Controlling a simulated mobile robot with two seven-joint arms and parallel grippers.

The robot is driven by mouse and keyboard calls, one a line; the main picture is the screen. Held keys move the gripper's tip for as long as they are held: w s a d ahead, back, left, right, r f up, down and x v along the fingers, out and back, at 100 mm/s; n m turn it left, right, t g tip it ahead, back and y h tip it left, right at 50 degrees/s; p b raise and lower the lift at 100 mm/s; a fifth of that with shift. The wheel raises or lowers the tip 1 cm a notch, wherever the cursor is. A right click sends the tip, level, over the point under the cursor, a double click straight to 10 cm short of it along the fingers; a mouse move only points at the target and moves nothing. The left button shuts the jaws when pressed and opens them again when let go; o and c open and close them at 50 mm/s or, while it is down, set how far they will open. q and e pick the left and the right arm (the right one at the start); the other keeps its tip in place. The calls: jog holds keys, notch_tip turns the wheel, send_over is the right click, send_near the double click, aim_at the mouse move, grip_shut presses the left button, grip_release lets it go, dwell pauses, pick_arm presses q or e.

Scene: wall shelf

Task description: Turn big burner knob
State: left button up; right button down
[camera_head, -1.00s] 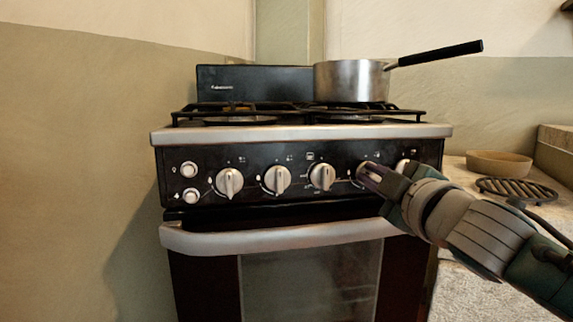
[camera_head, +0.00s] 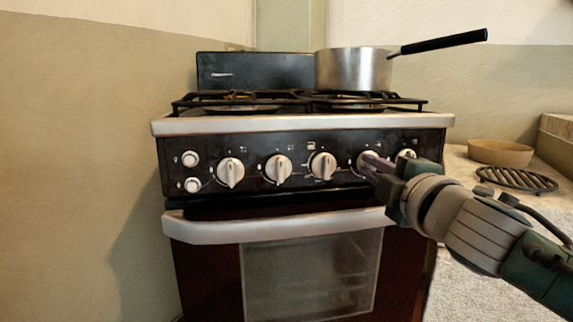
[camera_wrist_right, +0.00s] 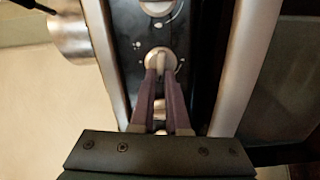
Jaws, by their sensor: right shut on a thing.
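The stove's front panel (camera_head: 300,150) carries a row of several silver knobs. My right gripper (camera_head: 368,161) reaches in from the right and is at the fourth large knob from the left, the burner knob (camera_head: 364,155), partly hidden by the fingers. In the right wrist view, the purple fingers (camera_wrist_right: 163,72) are shut on this knob (camera_wrist_right: 160,56), one on each side. Other knobs (camera_head: 230,172) to its left stand free, and one (camera_head: 406,155) shows just right of it behind the gripper. My left gripper is in neither view.
A steel pot (camera_head: 352,70) with a black handle sits on the right rear of the stove top grates (camera_head: 300,98). The oven door handle (camera_head: 280,228) juts out below the panel. A bowl (camera_head: 500,152) and round grate (camera_head: 517,179) lie on the right counter.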

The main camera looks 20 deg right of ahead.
jog(key=c, duration=0.9)
grip_release()
jog(key=shift+s, duration=0.1)
jog(key=shift+s, duration=0.3)
jog(key=s+a+p, duration=0.1)
jog(key=s, duration=0.8)
jog(key=shift+a+p, duration=0.25)
jog(key=shift+p, duration=0.15)
grip_shut()
